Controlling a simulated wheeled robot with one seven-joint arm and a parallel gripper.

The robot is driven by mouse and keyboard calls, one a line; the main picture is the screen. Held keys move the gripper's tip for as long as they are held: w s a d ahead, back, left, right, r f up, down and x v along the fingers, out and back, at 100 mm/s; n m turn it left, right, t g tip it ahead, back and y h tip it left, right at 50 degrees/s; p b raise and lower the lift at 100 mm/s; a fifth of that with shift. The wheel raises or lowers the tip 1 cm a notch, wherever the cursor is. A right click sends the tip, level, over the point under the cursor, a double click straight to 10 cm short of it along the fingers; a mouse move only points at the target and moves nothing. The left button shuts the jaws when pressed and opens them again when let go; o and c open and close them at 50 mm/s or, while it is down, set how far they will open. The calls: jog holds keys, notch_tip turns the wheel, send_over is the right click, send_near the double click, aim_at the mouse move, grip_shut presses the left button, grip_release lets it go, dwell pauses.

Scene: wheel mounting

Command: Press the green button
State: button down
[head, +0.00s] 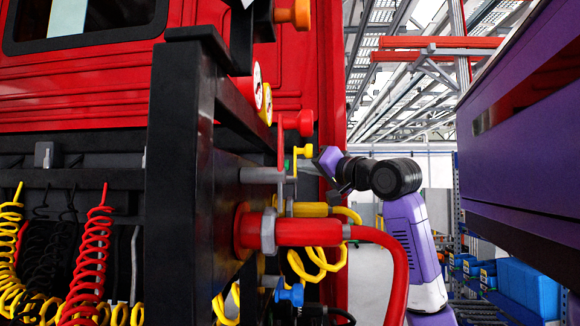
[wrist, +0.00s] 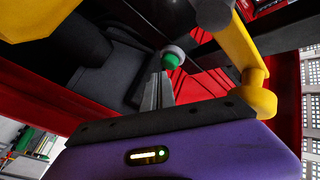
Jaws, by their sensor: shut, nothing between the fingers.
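The green button (wrist: 173,62) shows in the wrist view as a small green cap with a pale grey ring, just above and to the right of my fingertips. My gripper (wrist: 160,76) is shut and empty, with its narrow grey fingers pointing up at the button. I cannot tell whether they touch it. In the head view my gripper (head: 328,165) reaches in from the right beside the black coupling panel (head: 178,180). Its fingertips are partly hidden by fittings there, and I cannot make out the green button in that view.
A yellow lever (wrist: 256,60) stands close to the right of my fingers in the wrist view. In the head view, a red hose coupling (head: 305,233) and a yellow fitting (head: 301,152) crowd the space near my gripper. A purple body (head: 525,120) hangs at the right.

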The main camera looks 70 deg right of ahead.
jog(key=shift+w+a+r, duration=0.2)
jog(key=shift+w+a, duration=0.1)
jog(key=shift+w, duration=0.15)
jog(key=shift+w+a+r, duration=0.2)
jog(key=shift+w+a, duration=0.1)
jog(key=shift+w, duration=0.15)
dwell(1.0)
jog(key=shift+a+p, duration=0.15)
jog(key=shift+p, duration=0.2)
jog(key=shift+s+a, duration=0.15)
jog(key=shift+s, duration=0.15)
jog(key=s, duration=0.1)
jog(key=s+d, duration=0.1)
jog(key=s, duration=0.2)
jog(key=shift+s+d+f, duration=0.3)
jog(key=shift+s+d, duration=0.1)
dwell(0.3)
